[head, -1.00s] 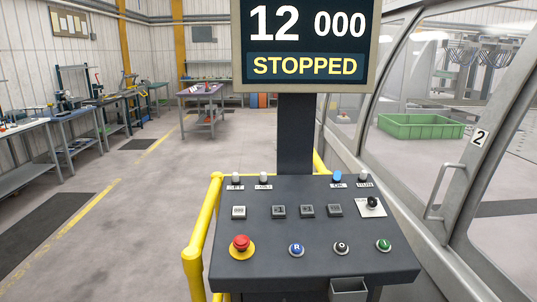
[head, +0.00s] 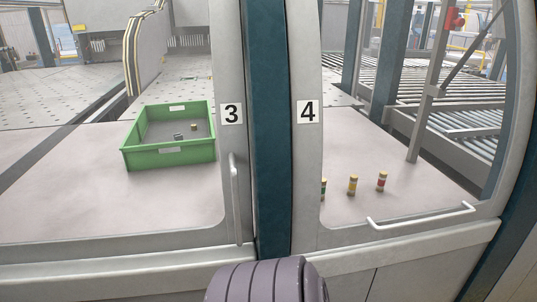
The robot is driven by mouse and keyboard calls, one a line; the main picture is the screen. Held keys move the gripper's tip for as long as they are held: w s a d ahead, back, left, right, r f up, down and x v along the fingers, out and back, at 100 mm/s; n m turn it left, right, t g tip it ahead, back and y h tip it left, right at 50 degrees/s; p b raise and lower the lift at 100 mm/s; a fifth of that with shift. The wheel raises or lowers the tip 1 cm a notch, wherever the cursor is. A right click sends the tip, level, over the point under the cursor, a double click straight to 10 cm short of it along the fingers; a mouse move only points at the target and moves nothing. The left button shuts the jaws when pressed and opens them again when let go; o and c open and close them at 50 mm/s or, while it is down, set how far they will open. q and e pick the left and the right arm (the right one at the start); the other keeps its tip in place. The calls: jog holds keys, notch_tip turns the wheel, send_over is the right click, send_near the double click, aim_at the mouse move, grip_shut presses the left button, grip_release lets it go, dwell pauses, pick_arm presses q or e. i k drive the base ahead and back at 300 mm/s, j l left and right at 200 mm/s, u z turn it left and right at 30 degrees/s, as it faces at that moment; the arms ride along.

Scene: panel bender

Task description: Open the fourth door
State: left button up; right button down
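The fourth door (head: 307,145) is in the head view, right of the dark teal post, marked with a black 4 on a white label. It is a grey-framed, clear-windowed door and looks shut. Its pale bar handle (head: 421,218) runs nearly level along the lower part of the frame, at the lower right. A ribbed grey-purple part of my own arm shows at the bottom middle, in front of the lower frame. Neither of my grippers is in view. No hand is seen on the handle.
The third door (head: 232,150), left of the post, has an upright handle (head: 235,199). Behind its window is a green crate (head: 169,157) with small items inside. Several small coloured cylinders (head: 353,185) stand behind the fourth door's window. A roller conveyor (head: 456,100) lies beyond.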

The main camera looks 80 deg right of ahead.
aim_at(308, 235)
jog(key=z, duration=3.8)
